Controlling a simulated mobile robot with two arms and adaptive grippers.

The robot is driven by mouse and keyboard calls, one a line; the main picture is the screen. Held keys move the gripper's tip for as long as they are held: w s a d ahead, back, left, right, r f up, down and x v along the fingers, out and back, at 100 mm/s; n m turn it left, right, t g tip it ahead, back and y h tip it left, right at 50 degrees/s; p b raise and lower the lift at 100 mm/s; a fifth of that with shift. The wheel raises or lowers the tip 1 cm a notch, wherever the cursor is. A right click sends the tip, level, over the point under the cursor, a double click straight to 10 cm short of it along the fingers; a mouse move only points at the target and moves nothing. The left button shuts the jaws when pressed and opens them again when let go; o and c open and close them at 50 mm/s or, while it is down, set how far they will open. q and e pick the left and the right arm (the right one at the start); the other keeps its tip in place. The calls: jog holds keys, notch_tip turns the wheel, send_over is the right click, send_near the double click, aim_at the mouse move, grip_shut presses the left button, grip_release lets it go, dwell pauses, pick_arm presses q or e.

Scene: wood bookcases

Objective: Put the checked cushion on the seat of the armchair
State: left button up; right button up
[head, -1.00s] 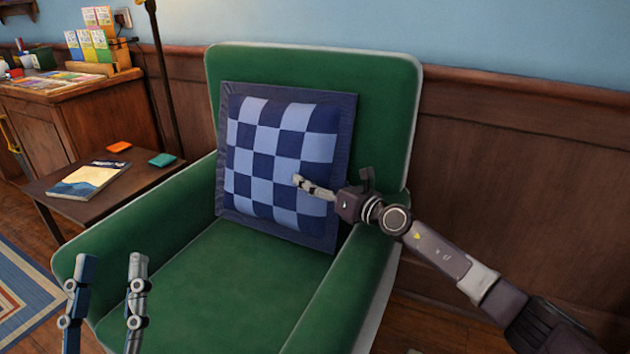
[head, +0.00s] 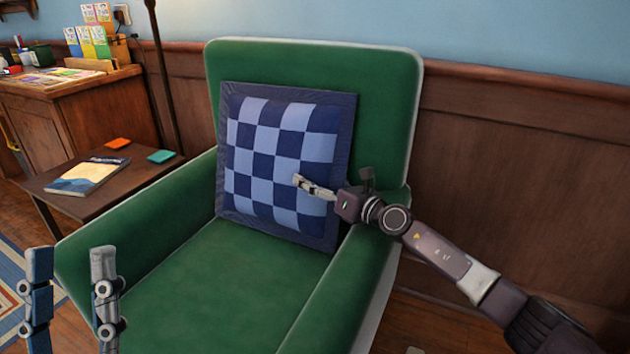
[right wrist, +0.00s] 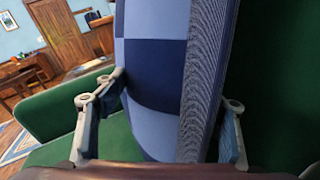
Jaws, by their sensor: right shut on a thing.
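The blue checked cushion (head: 270,160) stands upright on the seat of the green armchair (head: 240,290), leaning against its backrest. Its lower edge appears to rest at the back of the seat. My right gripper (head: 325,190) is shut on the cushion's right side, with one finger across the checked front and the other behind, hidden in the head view. In the right wrist view the cushion (right wrist: 155,90) stands between the two fingers of the right gripper (right wrist: 165,110). My left gripper (head: 70,275) is at the lower left, in front of the armchair's left armrest, open and empty.
A small side table (head: 140,185) left of the armchair holds a book (head: 88,177), an orange item (head: 118,143) and a teal item (head: 161,156). A lamp pole (head: 163,80) stands behind it. A wooden cabinet (head: 90,110) is further left. The front of the seat is clear.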

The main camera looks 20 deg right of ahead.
jog(key=o, duration=1.4)
jog(key=shift+r, duration=0.1)
jog(key=shift+o, duration=0.6)
jog(key=shift+s, duration=0.1)
jog(key=v, duration=1.2)
